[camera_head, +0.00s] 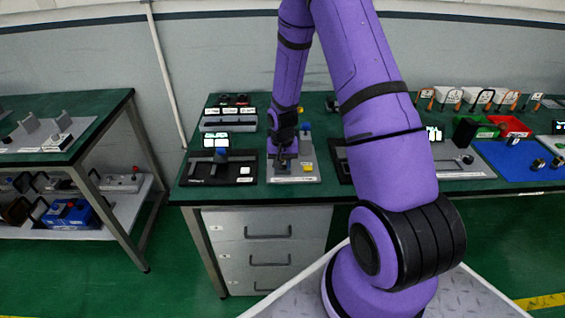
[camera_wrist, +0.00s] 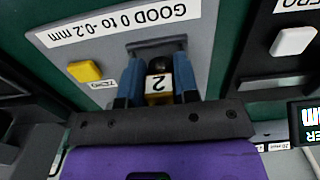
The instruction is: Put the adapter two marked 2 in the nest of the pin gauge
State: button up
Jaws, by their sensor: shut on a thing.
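My gripper (camera_wrist: 155,90) has its two blue fingers shut on adapter two (camera_wrist: 158,84), a small brass-coloured piece with a white label marked 2. In the wrist view it is over the grey plate of the pin gauge (camera_wrist: 205,50), which bears the label "GOOD 0 to -0.2 mm". A dark fixture (camera_wrist: 152,46), perhaps the nest, is just beyond the fingertips. I cannot tell whether the adapter touches or sits in it. In the head view my gripper (camera_head: 284,158) is low over the gauge plate (camera_head: 305,178); the adapter is too small to make out.
A yellow button (camera_wrist: 84,71) is on the gauge plate. A black station with a white button (camera_wrist: 293,41) is beside it; in the head view this station (camera_head: 205,172) is to the left. Red (camera_head: 512,125) and green bins stand at the right on the bench.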

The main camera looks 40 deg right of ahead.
jog(key=shift+f, duration=0.2)
jog(key=o, duration=1)
jog(key=shift+s, duration=0.1)
